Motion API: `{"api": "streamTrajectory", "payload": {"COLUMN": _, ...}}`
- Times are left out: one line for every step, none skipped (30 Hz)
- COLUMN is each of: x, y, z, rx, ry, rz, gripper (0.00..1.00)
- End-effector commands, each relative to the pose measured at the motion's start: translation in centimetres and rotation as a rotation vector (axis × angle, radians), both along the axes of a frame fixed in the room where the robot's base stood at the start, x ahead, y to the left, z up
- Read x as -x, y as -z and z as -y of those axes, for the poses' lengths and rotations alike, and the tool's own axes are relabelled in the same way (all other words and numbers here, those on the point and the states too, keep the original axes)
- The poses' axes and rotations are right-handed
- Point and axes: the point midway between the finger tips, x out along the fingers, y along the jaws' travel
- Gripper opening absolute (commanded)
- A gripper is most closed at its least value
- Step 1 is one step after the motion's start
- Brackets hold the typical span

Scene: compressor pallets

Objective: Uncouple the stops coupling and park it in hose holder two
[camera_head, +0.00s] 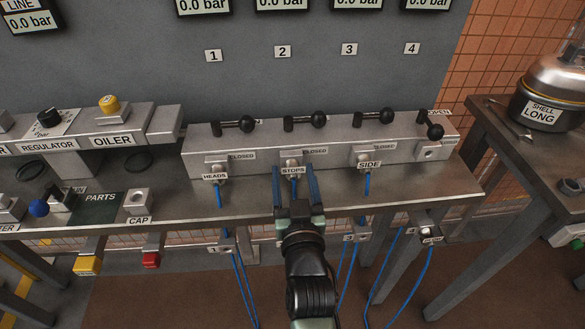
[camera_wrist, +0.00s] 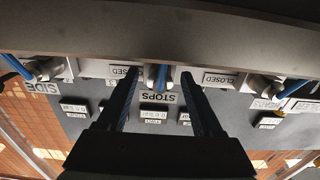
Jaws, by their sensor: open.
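The stops coupling (camera_head: 293,178) sits at the port under the STOPS label (camera_head: 292,170), with a blue hose on it. My gripper (camera_head: 292,172) is open, with one finger on each side of the coupling. In the wrist view, which looks upside down, the coupling (camera_wrist: 160,75) shows between the two open fingers (camera_wrist: 160,84). I cannot tell whether either finger touches it. Hose holder two is not clearly visible; my arm covers part of the row of holders below the table edge. A holder marked 3 (camera_head: 349,238) shows to the right of my arm.
The HEADS coupling (camera_head: 217,180) and SIDE coupling (camera_head: 367,168) with blue hoses flank the stops port. Black-knobbed valve levers (camera_head: 318,119) stand above. Another holder (camera_head: 222,243) hangs at left, one (camera_head: 430,235) at right. A side table (camera_head: 560,165) stands at right.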

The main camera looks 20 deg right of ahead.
Motion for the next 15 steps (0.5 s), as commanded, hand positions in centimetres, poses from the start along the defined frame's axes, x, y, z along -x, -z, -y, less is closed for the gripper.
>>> {"api": "streamTrajectory", "payload": {"x": 0.01, "y": 0.04, "z": 0.04, "rx": 0.000, "ry": 0.001, "rz": 0.000, "gripper": 0.68}}
{"api": "streamTrajectory", "payload": {"x": 0.02, "y": 0.04, "z": 0.06, "rx": 0.000, "ry": 0.001, "rz": 0.000, "gripper": 0.68}}
{"api": "streamTrajectory", "payload": {"x": 0.02, "y": 0.02, "z": 0.06, "rx": 0.000, "ry": 0.001, "rz": 0.000, "gripper": 0.68}}
{"api": "streamTrajectory", "payload": {"x": 0.01, "y": 0.00, "z": 0.04, "rx": 0.000, "ry": 0.001, "rz": 0.000, "gripper": 0.68}}
{"api": "streamTrajectory", "payload": {"x": 0.01, "y": -0.01, "z": 0.04, "rx": 0.000, "ry": 0.001, "rz": 0.000, "gripper": 0.68}}
{"api": "streamTrajectory", "payload": {"x": 0.01, "y": -0.01, "z": 0.03, "rx": 0.000, "ry": 0.000, "rz": 0.000, "gripper": 0.68}}
{"api": "streamTrajectory", "payload": {"x": 0.01, "y": -0.01, "z": 0.03, "rx": 0.000, "ry": 0.000, "rz": 0.000, "gripper": 0.68}}
{"api": "streamTrajectory", "payload": {"x": 0.01, "y": -0.01, "z": 0.03, "rx": 0.000, "ry": 0.000, "rz": 0.000, "gripper": 0.64}}
{"api": "streamTrajectory", "payload": {"x": 0.01, "y": -0.01, "z": 0.03, "rx": 0.000, "ry": 0.000, "rz": 0.000, "gripper": 0.57}}
{"api": "streamTrajectory", "payload": {"x": 0.01, "y": -0.01, "z": 0.02, "rx": 0.000, "ry": 0.000, "rz": 0.000, "gripper": 0.51}}
{"api": "streamTrajectory", "payload": {"x": 0.01, "y": -0.02, "z": 0.02, "rx": 0.000, "ry": 0.000, "rz": 0.000, "gripper": 0.46}}
{"api": "streamTrajectory", "payload": {"x": 0.00, "y": -0.01, "z": 0.02, "rx": 0.000, "ry": 0.000, "rz": 0.000, "gripper": 0.39}}
{"api": "streamTrajectory", "payload": {"x": 0.00, "y": -0.01, "z": 0.02, "rx": 0.000, "ry": 0.000, "rz": 0.000, "gripper": 0.33}}
{"api": "streamTrajectory", "payload": {"x": 0.01, "y": -0.01, "z": 0.02, "rx": 0.000, "ry": 0.000, "rz": 0.000, "gripper": 0.28}}
{"api": "streamTrajectory", "payload": {"x": 0.01, "y": -0.01, "z": 0.02, "rx": 0.000, "ry": 0.000, "rz": 0.000, "gripper": 0.21}}
